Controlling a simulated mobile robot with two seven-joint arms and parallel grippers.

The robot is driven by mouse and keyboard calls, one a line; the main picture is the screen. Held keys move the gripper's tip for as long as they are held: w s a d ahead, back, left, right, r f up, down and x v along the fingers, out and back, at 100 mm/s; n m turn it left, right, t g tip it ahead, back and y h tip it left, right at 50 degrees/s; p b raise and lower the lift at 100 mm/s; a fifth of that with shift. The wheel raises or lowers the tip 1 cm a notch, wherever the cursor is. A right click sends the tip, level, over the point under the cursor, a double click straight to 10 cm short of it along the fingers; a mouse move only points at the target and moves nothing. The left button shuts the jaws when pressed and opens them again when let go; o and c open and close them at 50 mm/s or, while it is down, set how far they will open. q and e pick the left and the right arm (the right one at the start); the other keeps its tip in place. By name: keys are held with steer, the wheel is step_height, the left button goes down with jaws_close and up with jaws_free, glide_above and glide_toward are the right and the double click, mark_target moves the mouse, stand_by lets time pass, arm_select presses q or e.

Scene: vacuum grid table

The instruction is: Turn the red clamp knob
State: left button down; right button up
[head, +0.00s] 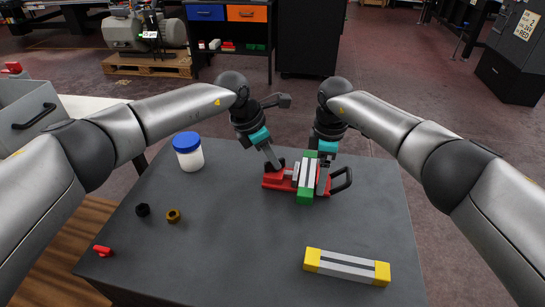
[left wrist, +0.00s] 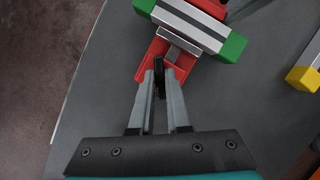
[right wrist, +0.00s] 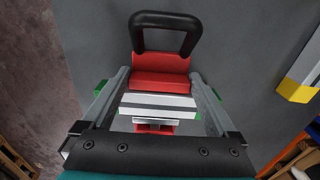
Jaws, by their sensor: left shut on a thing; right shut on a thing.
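The red clamp (head: 272,180) lies on the grey table and has a black loop handle (head: 342,180) at its right end. A grey bar with green ends (head: 305,196) sits across it. A black knob (left wrist: 159,70) is at the clamp's left end. My left gripper (head: 278,166) is shut on this knob; the fingers partly hide it, and they show in the left wrist view (left wrist: 160,76). My right gripper (right wrist: 159,76) straddles the red clamp near the bar and is shut on its body. The exact contact is hard to see.
A second bar with yellow ends (head: 346,267) lies at the front right. A white jar with a blue lid (head: 188,151), black (head: 142,210) and brass (head: 173,215) nuts and a small red part (head: 103,251) are at the left. The table's front middle is clear.

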stand_by(0.6)
arm_select(q)
steer(key=shift+w+r+m+g+h, duration=0.15)
steer(key=shift+m+g, duration=0.3)
steer(key=shift+m, duration=0.7)
steer(key=shift+f+m+g+h, duration=0.15)
steer(key=shift+m+g, duration=0.3)
steer(key=shift+m, duration=0.7)
steer(key=shift+r, duration=0.1)
steer(key=c, duration=0.9)
jaws_free()
steer(key=shift+a, duration=0.1)
steer(key=v, duration=1.2)
steer(key=shift+o, duration=0.3)
